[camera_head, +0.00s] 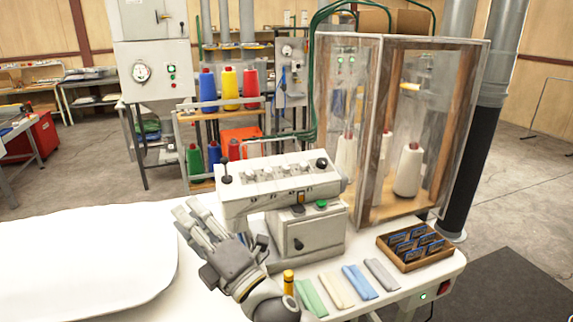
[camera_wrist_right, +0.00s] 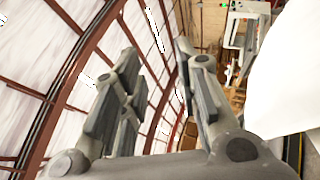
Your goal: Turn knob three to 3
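A white sewing machine (camera_head: 283,188) stands on the white table. A row of several small pale knobs (camera_head: 284,170) runs along its upper face; their numbers and settings are too small to read, so I cannot tell which is knob three. My right gripper (camera_head: 190,212) is at the machine's front left, with its fingers pointing up and left, apart from the knobs. In the right wrist view its fingers (camera_wrist_right: 158,62) are spread with nothing between them. The knobs do not show in that view. My left gripper is not in view.
Folded cloth strips (camera_head: 335,289) and a wooden tray (camera_head: 381,240) of dark packets lie on the table's right side. A clear cabinet (camera_head: 375,130) with thread cones stands behind them. A white padded surface (camera_head: 90,255) fills the left. Coloured spools (camera_head: 230,84) stand on a rack behind.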

